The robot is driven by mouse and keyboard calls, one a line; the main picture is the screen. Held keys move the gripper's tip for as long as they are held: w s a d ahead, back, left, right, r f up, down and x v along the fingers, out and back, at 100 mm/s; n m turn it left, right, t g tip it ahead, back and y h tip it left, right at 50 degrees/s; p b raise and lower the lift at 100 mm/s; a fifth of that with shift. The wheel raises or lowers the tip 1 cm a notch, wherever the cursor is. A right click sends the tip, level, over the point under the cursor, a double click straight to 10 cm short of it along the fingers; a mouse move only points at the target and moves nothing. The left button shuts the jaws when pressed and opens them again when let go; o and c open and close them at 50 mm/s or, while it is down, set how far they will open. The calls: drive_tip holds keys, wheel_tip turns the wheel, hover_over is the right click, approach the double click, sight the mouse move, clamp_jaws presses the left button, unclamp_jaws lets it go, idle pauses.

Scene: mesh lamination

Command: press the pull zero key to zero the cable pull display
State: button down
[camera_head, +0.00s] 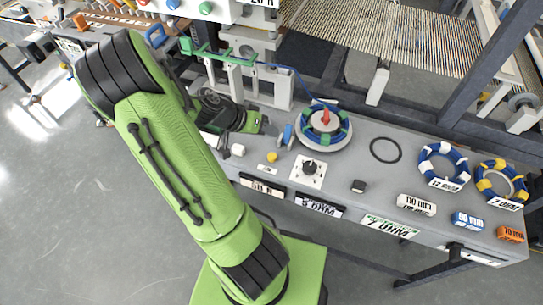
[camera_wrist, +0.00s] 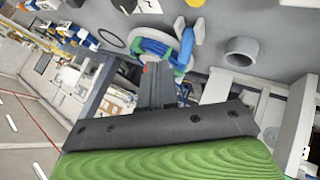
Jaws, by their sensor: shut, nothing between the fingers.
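A white panel (camera_head: 222,12) at the top of the head view carries a partly cut-off display reading what looks like 20 N (camera_head: 263,3). Green (camera_head: 206,8), blue (camera_head: 173,4) and red keys sit on its face; I cannot read which is the pull zero key. My gripper (camera_head: 266,125) is low over the bench, below and apart from the panel, beside the blue and green cable coil. In the wrist view my gripper (camera_wrist: 155,72) is shut and empty, its dark fingers pointing toward the coil (camera_wrist: 158,46).
The coil (camera_head: 324,128) sits on a round turntable with a red centre. A dial plate (camera_head: 309,170), a yellow button (camera_head: 272,157) and a black ring (camera_head: 385,150) are on the bench. Two coils (camera_head: 443,165) lie at right. A green bracket (camera_head: 215,54) and white posts stand near my gripper.

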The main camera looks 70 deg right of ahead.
sight(269, 156)
wheel_tip(269, 156, down, 8)
drive_tip(key=b, duration=0.5)
drive_tip(key=shift+r+b, duration=0.15)
drive_tip(key=shift+b, duration=0.15)
idle(1.3)
drive_tip(key=shift+f+b, duration=0.35)
drive_tip(key=shift+b, duration=0.1)
drive_tip(key=shift+f+b, duration=0.55)
idle(0.5)
drive_tip(key=shift+r, duration=0.15)
drive_tip(key=shift+r+p, duration=0.7)
drive_tip(key=shift+r, duration=0.15)
wheel_tip(269, 156, up, 5)
drive_tip(key=p, duration=0.4)
drive_tip(key=shift+r, duration=0.1)
